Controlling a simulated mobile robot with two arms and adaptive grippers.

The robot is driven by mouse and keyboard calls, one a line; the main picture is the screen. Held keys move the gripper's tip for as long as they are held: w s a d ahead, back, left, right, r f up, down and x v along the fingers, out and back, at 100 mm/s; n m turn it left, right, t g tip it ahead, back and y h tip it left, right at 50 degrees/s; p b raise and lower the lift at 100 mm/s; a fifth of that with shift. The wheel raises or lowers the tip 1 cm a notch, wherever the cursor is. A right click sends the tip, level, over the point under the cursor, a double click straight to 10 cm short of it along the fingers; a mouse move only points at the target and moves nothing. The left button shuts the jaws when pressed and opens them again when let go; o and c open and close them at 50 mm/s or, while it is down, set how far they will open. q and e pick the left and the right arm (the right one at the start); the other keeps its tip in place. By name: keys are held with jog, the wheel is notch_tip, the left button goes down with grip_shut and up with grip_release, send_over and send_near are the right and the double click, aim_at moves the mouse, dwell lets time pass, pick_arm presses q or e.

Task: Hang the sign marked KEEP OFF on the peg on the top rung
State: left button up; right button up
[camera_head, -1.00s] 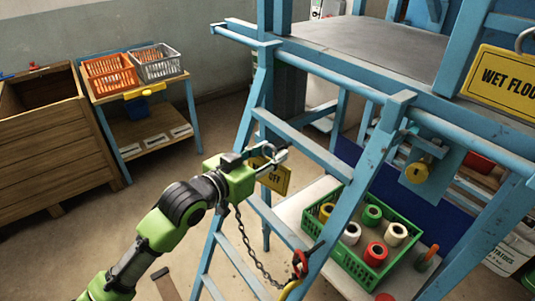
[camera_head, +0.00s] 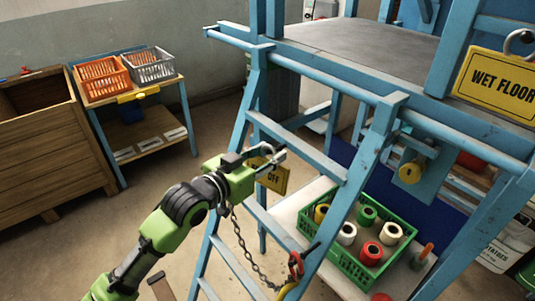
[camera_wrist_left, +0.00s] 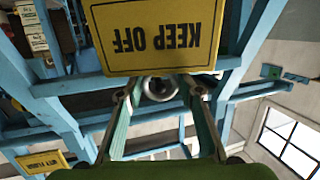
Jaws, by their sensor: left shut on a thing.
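The yellow KEEP OFF sign (camera_head: 277,180) hangs below my left gripper (camera_head: 270,158), which is shut on its metal hook. In the left wrist view, the sign (camera_wrist_left: 155,35) appears upside down beyond the fingertips, with the round metal hook (camera_wrist_left: 160,88) between them. In the head view the gripper and sign are close to the blue ladder's top rung (camera_head: 310,152), overlapping the gap below it. The sign looks apart from the rung, but contact cannot be told. My right gripper is not in view.
A WET FLOOR sign (camera_head: 500,85) hangs from a hook at right. A yellow padlock (camera_head: 411,172) is on the blue frame. A chain (camera_head: 243,245) with red and yellow hooks dangles by the lower ladder. A green crate (camera_head: 345,262) of spools stands behind the ladder.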

pick_arm(q)
jog(key=shift+w+d, duration=0.1)
jog(key=shift+d, duration=0.1)
jog(key=shift+w+d, duration=0.3)
jog(key=shift+d, duration=0.15)
jog(key=shift+f, duration=0.15)
dwell(0.4)
jog(key=shift+w+d+f, duration=0.1)
jog(key=shift+f, duration=0.2)
dwell(0.4)
jog(key=o, duration=1.1)
